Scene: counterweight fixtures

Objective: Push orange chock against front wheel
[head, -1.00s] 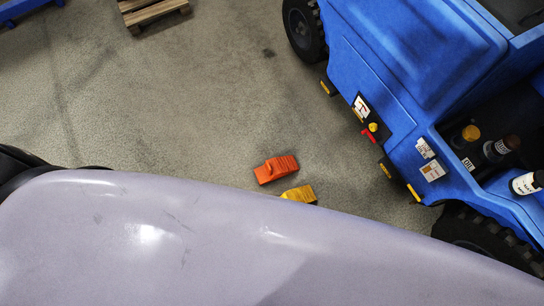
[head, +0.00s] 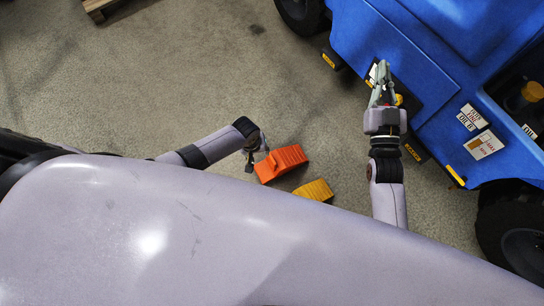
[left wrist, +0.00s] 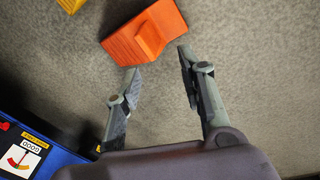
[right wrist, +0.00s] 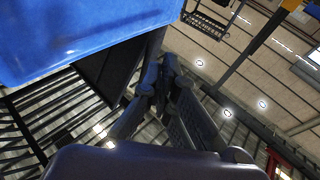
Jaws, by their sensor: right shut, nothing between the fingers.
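The orange chock (head: 280,163) lies on the floor between my arms, and it also shows in the left wrist view (left wrist: 145,34). My left gripper (head: 260,149) is at the chock's left end in the head view. Its fingers are spread and empty in the left wrist view (left wrist: 157,58), with the chock just beyond the tips; contact cannot be told. My right gripper (head: 380,72) is shut and empty over the blue vehicle's side. One vehicle wheel (head: 302,10) is at the top, another (head: 520,248) at the lower right; I cannot tell which is the front one.
A yellow chock (head: 315,190) lies close beside the orange one. The blue vehicle (head: 400,45) fills the upper right, with dark steps and labels on its side. A wooden pallet (head: 97,8) is at the top left.

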